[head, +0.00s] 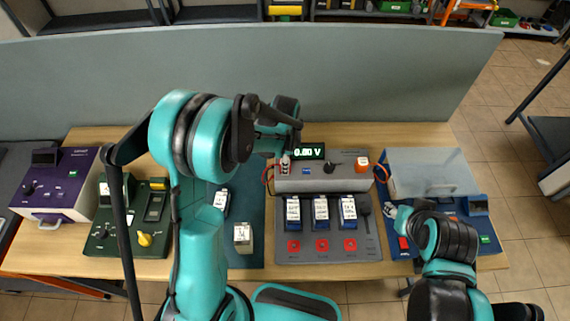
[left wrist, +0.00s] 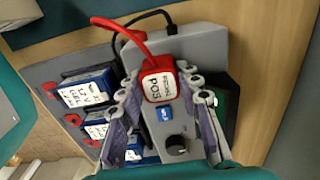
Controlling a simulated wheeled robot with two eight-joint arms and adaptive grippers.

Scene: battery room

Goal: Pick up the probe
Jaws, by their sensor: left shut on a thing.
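The red probe (left wrist: 162,82), with a white label reading "PROBE POS" and a red cable, is between the fingers of my left gripper (left wrist: 158,98) in the left wrist view. The fingers are shut on it. In the head view my left gripper (head: 286,157) is over the left end of the grey tester (head: 320,184), partly hidden by its own arm. I cannot tell whether the probe still touches the tester. My right gripper (head: 393,211) is low at the blue unit on the right; its finger state is unclear.
The tester shows 0.00 V on its display (head: 309,151). Several blue batteries (head: 321,212) stand on its front. A purple unit (head: 60,185) and a green unit (head: 127,222) are at the left. A grey partition (head: 380,75) closes the back.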

